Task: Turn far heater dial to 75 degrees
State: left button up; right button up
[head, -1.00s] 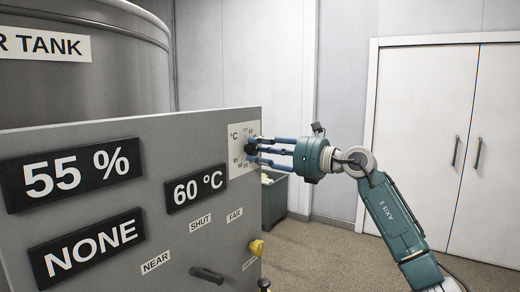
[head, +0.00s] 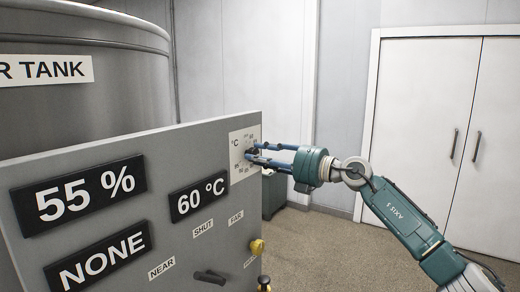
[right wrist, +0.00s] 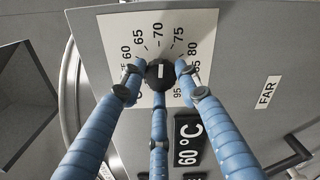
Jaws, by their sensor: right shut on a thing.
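The heater dial is a small black knob (right wrist: 160,74) on a white scale plate (right wrist: 118,38), at the panel's right edge in the head view (head: 236,140). In the right wrist view the knob's white line stands about upright, towards the 70 mark; 75 is just to its right. My right gripper (head: 256,154) has its blue fingers shut around the knob; they also show in the right wrist view (right wrist: 160,84). The fingers hide part of the scale. The temperature display (head: 199,195) reads 60 °C. My left gripper is not in view.
The grey panel (head: 160,150) also carries displays reading 55 % (head: 80,195) and NONE (head: 102,256). A dark handle (head: 210,277) and a yellow knob (head: 257,246) stick out below the dial. A tank (head: 100,105) stands behind. A dark bin (head: 274,194) is beyond the panel.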

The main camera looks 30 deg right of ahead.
jog(key=shift+d+r+m+p, duration=0.15)
jog(key=shift+r+m+p, duration=0.05)
jog(key=shift+m+p, duration=0.8)
jog(key=shift+d+r+m+p, duration=0.1)
jog(key=shift+r+m+p, duration=0.1)
jog(key=shift+m+p, duration=0.8)
jog(key=shift+m, duration=0.3)
jog(key=shift+f, duration=0.1)
jog(key=o, duration=1)
jog(key=shift+o, duration=0.7)
jog(key=shift+d+f, duration=0.1)
jog(key=shift+f, duration=0.15)
jog(key=v, duration=1.2)
